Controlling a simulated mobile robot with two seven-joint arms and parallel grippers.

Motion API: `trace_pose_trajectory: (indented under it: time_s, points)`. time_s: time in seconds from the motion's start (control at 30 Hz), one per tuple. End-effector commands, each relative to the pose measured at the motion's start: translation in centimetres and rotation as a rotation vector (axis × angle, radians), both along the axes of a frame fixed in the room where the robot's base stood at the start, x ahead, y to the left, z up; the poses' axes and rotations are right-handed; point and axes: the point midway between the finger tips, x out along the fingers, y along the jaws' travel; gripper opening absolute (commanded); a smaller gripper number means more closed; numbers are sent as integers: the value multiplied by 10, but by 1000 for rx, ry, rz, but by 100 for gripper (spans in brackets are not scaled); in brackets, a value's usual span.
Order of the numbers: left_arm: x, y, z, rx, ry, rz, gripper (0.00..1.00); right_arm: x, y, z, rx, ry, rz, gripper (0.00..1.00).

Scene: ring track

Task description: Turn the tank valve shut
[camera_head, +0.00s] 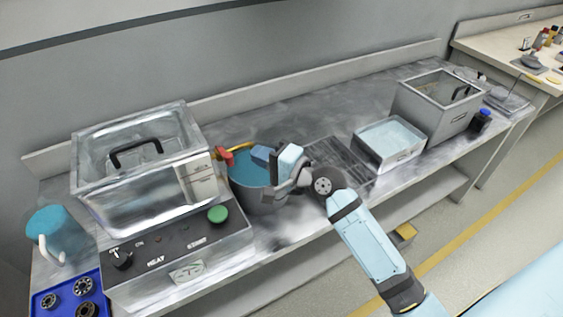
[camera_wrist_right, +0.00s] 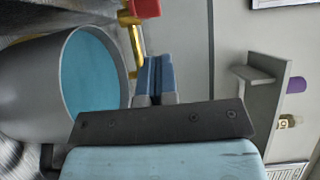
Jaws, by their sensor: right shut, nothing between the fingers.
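The red handle (camera_wrist_right: 146,8) also shows at the top edge of the right wrist view, partly cut off. A grey bucket (camera_head: 237,190) with blue liquid stands beside the tank under the pipe. My right gripper (camera_head: 262,154) is shut and empty over the bucket, right of the valve. Its blue fingers (camera_wrist_right: 154,76) are close beside the pipe; I cannot tell if they touch. My left gripper is out of view.
A control panel with a green button (camera_head: 218,214) fronts the tank. A blue pitcher (camera_head: 55,236) and a blue tray (camera_head: 40,301) are at far left. A white basin (camera_head: 390,160) and a grey lidded bath (camera_head: 408,103) stand to the right.

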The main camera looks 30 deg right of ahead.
Motion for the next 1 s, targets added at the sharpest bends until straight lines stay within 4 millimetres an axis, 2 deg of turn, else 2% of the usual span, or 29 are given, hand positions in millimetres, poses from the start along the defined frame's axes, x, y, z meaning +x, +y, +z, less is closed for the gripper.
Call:
trace_pose_trajectory:
  time_s: [0.03, 0.1, 0.23, 0.67, 0.87, 1.0]
  points:
    - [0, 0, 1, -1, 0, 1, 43, 0, 11, 0, 6, 3, 2, 0]
    - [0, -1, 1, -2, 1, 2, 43, 2, 20, -1, 5, 3, 2, 0]
    - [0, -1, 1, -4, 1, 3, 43, 4, 30, -1, 3, 3, 1, 0]
    - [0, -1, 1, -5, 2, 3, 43, 5, 35, -1, 1, 3, 1, 0]
    - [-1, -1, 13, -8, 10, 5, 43, 5, 46, 3, 1, 6, 3, 0]
    - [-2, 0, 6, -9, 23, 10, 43, 5, 50, -1, 1, 2, 3, 0]
